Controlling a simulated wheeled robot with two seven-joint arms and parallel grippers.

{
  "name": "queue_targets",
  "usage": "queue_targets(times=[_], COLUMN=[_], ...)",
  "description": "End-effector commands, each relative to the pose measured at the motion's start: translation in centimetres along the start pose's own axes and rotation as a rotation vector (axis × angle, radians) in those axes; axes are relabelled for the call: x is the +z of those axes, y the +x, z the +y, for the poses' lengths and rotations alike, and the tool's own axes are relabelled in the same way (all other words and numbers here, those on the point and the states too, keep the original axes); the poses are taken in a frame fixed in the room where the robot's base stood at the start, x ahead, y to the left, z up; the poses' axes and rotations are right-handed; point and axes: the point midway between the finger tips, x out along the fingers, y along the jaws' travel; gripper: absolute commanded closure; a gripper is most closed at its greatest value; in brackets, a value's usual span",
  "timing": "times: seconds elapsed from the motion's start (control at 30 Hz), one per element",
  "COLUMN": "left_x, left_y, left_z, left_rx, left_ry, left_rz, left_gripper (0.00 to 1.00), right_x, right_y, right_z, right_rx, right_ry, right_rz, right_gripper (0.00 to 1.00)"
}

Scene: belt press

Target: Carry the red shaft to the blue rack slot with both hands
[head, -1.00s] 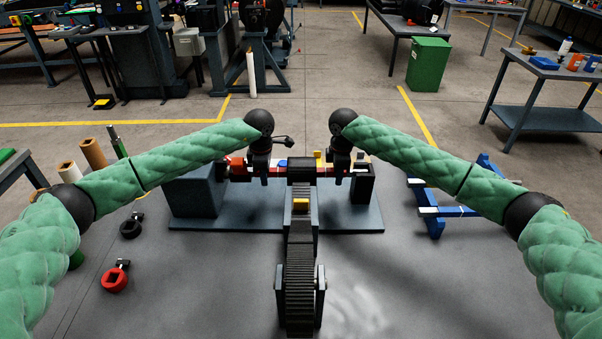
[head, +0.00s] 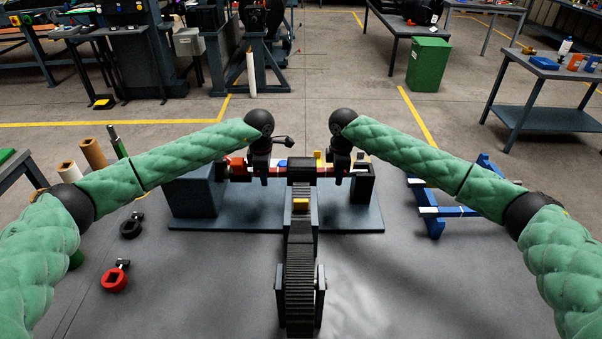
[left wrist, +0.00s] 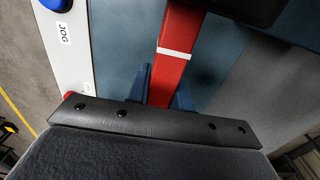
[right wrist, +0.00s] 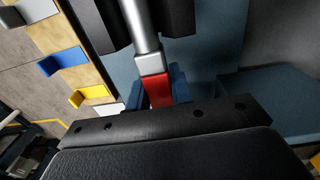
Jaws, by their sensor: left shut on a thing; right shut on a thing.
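The red shaft (head: 240,172) lies level across the press, with a black belt roll over its middle. In the left wrist view the shaft (left wrist: 175,65) is red with a white band and runs up from the fingers. In the right wrist view a silver rod leads to the red shaft end (right wrist: 158,88). My left gripper (head: 262,180) is shut on the shaft at the left part. My right gripper (head: 338,178) is shut on it at the right part. The fingertips are mostly hidden.
A grey press base (head: 200,213) with a block and a dark post (head: 362,185) surrounds the shaft. A belt conveyor (head: 300,260) comes toward me. A red collar (head: 115,278) and a black collar (head: 131,228) lie at the left.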

Motion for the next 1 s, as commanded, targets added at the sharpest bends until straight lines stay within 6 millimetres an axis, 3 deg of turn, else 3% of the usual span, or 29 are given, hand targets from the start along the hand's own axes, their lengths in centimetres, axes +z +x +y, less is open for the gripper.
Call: queue_targets(times=[0.47,1.0], left_x=[0.0,0.0], left_y=[-1.2,-4.3], left_z=[0.2,0.2], left_rx=[0.004,0.003], left_ry=[-0.001,0.000], left_rz=[-0.002,-0.002], left_gripper=[1.00,1.00], right_x=[0.0,0.0], right_y=[-1.2,-4.4], right_z=[0.2,0.3], right_rx=[0.005,0.004], right_ry=[0.000,0.001], right_rz=[0.002,0.002], right_gripper=[1.00,1.00])
